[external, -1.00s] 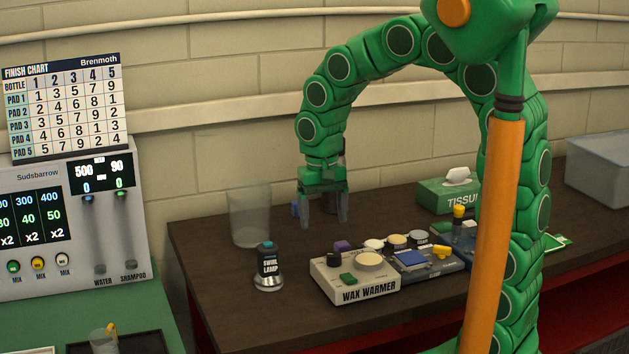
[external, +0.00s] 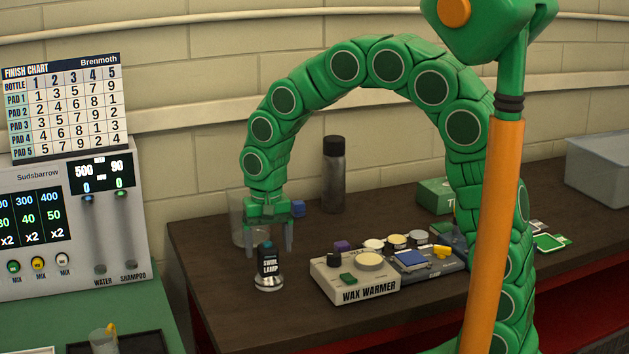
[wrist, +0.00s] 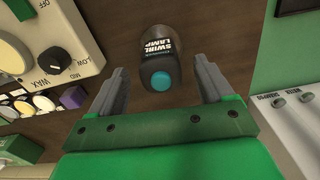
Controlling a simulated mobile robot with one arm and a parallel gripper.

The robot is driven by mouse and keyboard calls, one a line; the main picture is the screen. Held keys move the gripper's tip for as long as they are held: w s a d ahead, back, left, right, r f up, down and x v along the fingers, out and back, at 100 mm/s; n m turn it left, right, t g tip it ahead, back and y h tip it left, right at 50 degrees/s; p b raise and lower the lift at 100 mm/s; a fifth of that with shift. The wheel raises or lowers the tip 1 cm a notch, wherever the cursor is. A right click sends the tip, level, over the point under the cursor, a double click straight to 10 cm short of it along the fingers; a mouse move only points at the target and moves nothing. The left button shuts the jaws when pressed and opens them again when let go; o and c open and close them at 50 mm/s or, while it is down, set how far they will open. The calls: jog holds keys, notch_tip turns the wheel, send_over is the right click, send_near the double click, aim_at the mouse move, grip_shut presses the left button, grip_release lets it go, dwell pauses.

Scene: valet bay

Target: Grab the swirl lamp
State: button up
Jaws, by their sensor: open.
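The swirl lamp (external: 268,267) is a small black cylinder with white lettering, a teal top button and a silver base. It stands upright on the dark table, left of the wax warmer. My gripper (external: 270,253) is open, pointing down just above and behind the lamp, with its fingers apart. In the wrist view the lamp (wrist: 162,70) shows ahead of and partly between the open fingers of my gripper (wrist: 160,87), and nothing is held. Whether a finger touches the lamp cannot be told.
The wax warmer (external: 357,281) stands close on the right, with a blue-topped device (external: 412,262) beside it. A clear tumbler (external: 238,220) stands behind my gripper, near a blue cube (external: 298,208) and a dark bottle (external: 334,180). The table front left of the lamp is clear.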

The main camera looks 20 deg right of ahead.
aim_at(268, 260)
notch_tip(268, 260, down, 5)
jog(key=shift+w+r, duration=0.1)
jog(key=shift+w, duration=0.05)
jog(key=shift+c, duration=0.3)
jog(key=c, duration=1.1)
jog(key=shift+c, duration=0.2)
jog(key=shift+r, duration=0.1)
notch_tip(268, 260, up, 3)
jog(key=shift+r, duration=0.2)
jog(key=s+d+r, duration=0.8)
jog(key=s+r, duration=0.1)
jog(key=s, duration=0.2)
jog(key=shift+s+r, duration=0.2)
jog(key=shift+r, duration=0.05)
